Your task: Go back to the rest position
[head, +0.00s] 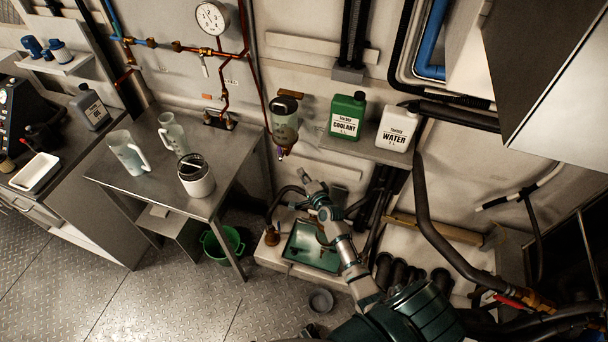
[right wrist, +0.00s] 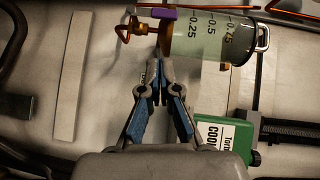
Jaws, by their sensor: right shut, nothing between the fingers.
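My right arm reaches up from the bottom right in the head view. Its gripper (head: 303,174) is in front of the wall, below the graduated clear vessel (head: 285,122) and above the green-lined tray. In the right wrist view the right gripper (right wrist: 157,72) is shut with nothing between its fingers. Its tips point toward the brass valve end of the vessel, which also shows there (right wrist: 212,38); I cannot tell whether they touch. My left gripper is not in view.
A green coolant jug (head: 346,116) and white water jug (head: 397,127) stand on the wall shelf (head: 362,150). A green bucket (head: 222,246) and black hoses (head: 430,215) are nearby.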

